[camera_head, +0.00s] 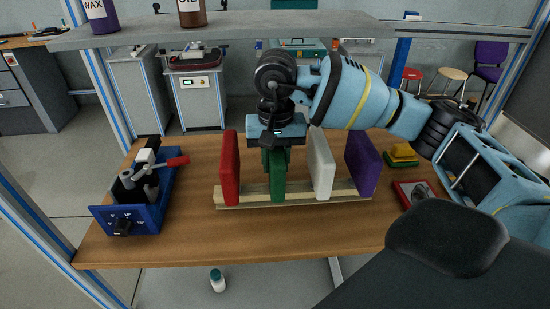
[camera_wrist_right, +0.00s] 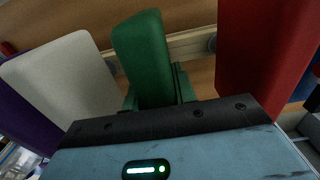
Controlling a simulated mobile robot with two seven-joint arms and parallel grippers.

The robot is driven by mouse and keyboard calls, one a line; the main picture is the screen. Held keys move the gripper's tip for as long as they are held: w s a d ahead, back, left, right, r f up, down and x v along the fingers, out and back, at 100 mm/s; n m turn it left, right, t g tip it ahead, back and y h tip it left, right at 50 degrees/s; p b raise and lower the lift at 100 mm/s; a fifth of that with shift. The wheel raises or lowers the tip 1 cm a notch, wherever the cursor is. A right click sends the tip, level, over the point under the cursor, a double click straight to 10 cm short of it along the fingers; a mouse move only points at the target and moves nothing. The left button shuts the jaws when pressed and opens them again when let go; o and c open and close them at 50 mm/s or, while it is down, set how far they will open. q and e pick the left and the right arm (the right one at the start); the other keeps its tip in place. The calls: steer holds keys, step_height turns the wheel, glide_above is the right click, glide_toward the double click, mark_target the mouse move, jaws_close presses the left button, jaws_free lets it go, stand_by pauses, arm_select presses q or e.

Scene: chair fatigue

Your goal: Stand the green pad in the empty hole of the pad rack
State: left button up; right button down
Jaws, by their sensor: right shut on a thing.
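The green pad (camera_head: 278,178) stands upright in line with the other pads at the light wooden pad rack (camera_head: 345,191), between the red pad (camera_head: 229,168) and the white pad (camera_head: 320,163). Its lower end is level with its neighbours' in the head view; I cannot tell if it is fully seated. My right gripper (camera_head: 276,157) points down from above and is shut on the green pad's upper part. In the right wrist view the green pad (camera_wrist_right: 148,60) sits between the fingers, apart from the red pad (camera_wrist_right: 262,50) and the white pad (camera_wrist_right: 65,80). My left gripper is not in view.
A purple pad (camera_head: 362,163) stands at the rack's right end. Yellow and green blocks (camera_head: 402,155) lie at the right. A shelf (camera_head: 240,27) with bottles spans above.

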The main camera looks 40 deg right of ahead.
steer(key=c, duration=1)
jaws_free()
steer(key=shift+c, duration=0.2)
steer(key=shift+f, duration=0.1)
step_height(320, 180, up, 8)
steer(key=shift+f, duration=0.1)
